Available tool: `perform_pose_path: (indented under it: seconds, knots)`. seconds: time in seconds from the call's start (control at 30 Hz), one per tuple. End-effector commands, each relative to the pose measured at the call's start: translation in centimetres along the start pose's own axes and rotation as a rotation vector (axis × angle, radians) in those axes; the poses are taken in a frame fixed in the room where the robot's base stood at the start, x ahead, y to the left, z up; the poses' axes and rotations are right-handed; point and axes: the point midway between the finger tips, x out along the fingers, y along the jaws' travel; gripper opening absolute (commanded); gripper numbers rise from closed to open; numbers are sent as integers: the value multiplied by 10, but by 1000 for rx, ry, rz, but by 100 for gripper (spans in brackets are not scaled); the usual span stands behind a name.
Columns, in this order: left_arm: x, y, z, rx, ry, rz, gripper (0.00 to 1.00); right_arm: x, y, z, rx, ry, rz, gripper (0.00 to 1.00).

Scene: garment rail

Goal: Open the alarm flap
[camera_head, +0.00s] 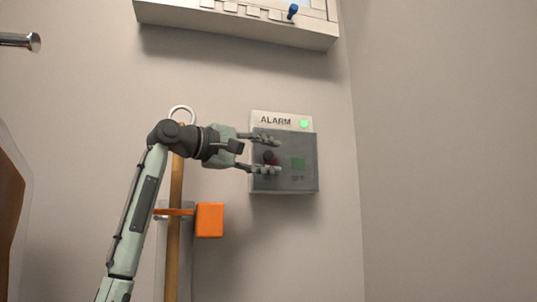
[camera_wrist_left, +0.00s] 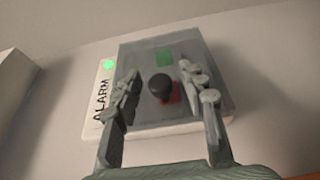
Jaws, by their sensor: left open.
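The white alarm box (camera_head: 281,121) is fixed to the wall, with "ALARM" lettering and a lit green lamp along its top. A smoky, see-through flap (camera_head: 304,170) covers its lower front and looks shut. A dark round knob (camera_wrist_left: 160,86) stands out from the flap; a red patch (camera_wrist_left: 174,95) and a green patch (camera_wrist_left: 164,58) show through it. My left gripper (camera_head: 265,154) is open in front of the flap, one finger on either side of the knob. Contact with the knob cannot be told. My right gripper is not in view.
A white panel (camera_head: 237,22) with a blue knob (camera_head: 293,11) juts from the wall above. Below my left wrist are a wooden pole (camera_head: 175,245) and an orange block (camera_head: 209,220). A metal rod end (camera_head: 22,41) shows at upper left. The wall to the right is bare.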

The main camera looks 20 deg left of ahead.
Motion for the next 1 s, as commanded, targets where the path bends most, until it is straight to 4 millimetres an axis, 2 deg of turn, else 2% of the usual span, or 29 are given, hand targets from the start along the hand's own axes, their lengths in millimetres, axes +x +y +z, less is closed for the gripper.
perform_pose_path:
  seconds: [0.2, 0.53, 1.0]
  knots:
    - [0, -1, 0, 0, 0, -1, 40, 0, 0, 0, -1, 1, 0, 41]
    - [0, -1, 0, 0, 0, -1, 0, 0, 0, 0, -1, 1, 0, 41]
    - [0, -1, 3, 0, 17, -1, 0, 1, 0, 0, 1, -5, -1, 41]
